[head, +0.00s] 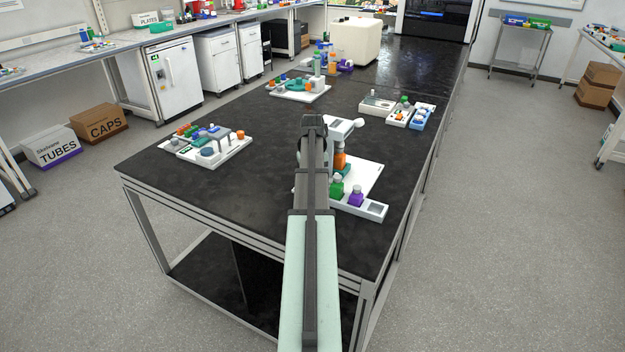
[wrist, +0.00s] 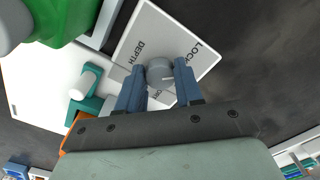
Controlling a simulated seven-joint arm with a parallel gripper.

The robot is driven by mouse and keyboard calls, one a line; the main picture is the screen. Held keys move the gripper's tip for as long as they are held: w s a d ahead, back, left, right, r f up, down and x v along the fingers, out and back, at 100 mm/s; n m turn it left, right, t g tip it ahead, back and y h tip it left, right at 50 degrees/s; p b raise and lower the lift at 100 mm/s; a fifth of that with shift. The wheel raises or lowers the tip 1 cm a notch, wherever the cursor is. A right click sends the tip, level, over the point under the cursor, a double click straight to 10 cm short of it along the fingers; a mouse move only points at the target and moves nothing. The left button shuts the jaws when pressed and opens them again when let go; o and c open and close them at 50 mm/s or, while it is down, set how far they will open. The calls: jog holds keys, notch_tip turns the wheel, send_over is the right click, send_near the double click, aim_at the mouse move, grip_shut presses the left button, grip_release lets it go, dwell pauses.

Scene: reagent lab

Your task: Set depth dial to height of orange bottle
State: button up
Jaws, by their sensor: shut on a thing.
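A round grey dial (wrist: 160,73) with a light pointer mark sits on a white panel (wrist: 150,30) lettered DEPTH and LOCK in the wrist view. My gripper (wrist: 159,66) has its two blue-grey fingers shut on either side of this dial. The orange bottle (head: 340,160) stands upright on the white station in the head view, beside my arm. In the wrist view only an orange edge (wrist: 76,125) shows at the lower left, next to a teal part (wrist: 88,108). My arm hides the dial and my gripper in the head view.
The green one fills the wrist view's upper left (wrist: 65,18). Other white trays (head: 228,150) stand on the black table (head: 240,200), with bare surface between them.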

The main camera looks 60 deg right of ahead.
jog(key=m, duration=0.4)
jog(key=shift+w+m, duration=0.1)
jog(key=shift+m, duration=2)
jog(key=o, duration=1)
jog(key=shift+o, duration=0.2)
jog(key=shift+r, duration=0.1)
notch_tip(320, 180, up, 14)
jog(key=shift+f, duration=0.2)
